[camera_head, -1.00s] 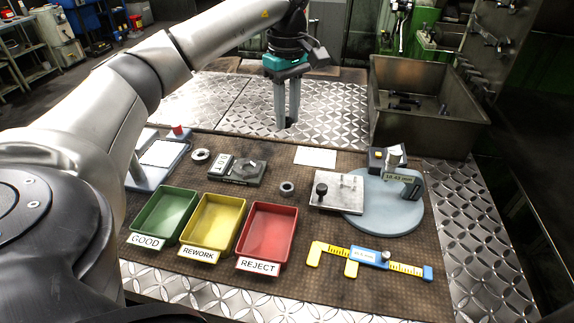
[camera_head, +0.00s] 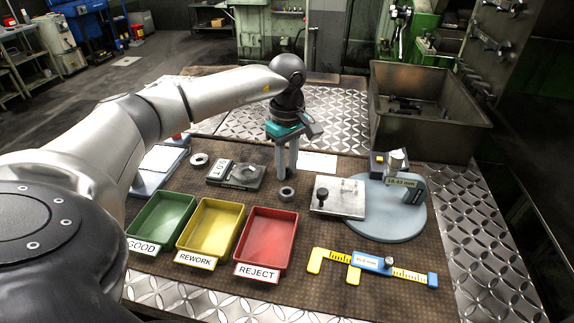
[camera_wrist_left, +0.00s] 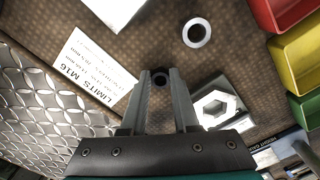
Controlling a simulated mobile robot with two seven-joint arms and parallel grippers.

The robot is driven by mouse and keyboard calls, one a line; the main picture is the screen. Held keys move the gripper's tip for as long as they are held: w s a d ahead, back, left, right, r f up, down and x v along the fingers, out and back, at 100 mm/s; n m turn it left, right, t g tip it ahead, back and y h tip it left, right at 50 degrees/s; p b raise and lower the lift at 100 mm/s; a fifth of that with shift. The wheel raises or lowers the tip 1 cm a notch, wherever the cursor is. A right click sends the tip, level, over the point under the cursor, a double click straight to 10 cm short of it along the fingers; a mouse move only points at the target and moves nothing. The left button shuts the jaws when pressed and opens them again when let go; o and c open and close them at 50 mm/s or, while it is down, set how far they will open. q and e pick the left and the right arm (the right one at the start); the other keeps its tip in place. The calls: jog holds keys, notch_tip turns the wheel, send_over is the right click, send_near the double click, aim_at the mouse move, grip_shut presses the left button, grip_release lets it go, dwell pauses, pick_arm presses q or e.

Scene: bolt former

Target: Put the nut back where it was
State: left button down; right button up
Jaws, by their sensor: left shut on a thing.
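My left gripper (camera_head: 287,176) points straight down above the brown mat (camera_head: 300,220), and its fingers are closed in on a small dark nut (camera_wrist_left: 160,77). The nut shows between the fingertips in the left wrist view; its shape is hard to make out. A grey ring (camera_head: 286,194) lies on the mat just in front of the fingertips, apart from them; it also shows in the left wrist view (camera_wrist_left: 196,32). A grey block (camera_head: 236,175) with a hex-shaped feature lies left of the gripper. A white limits card (camera_head: 319,162) lies to its right. My right gripper is not seen.
Green (camera_head: 160,222), yellow (camera_head: 211,227) and red (camera_head: 266,240) trays stand in front. A steel plate (camera_head: 338,196) and a round grey gauge stand (camera_head: 385,220) are on the right. A yellow-blue caliper (camera_head: 372,264) lies front right. A metal bin (camera_head: 430,110) stands behind.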

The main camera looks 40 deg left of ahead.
aim_at(287, 171)
pick_arm(q)
jog(key=shift+f, duration=0.15)
jog(key=c, duration=0.7)
grip_release()
jog(key=shift+o, duration=0.2)
jog(key=shift+r, duration=0.3)
notch_tip(287, 171, up, 12)
jog(key=p, duration=0.1)
jog(key=shift+f, duration=0.15)
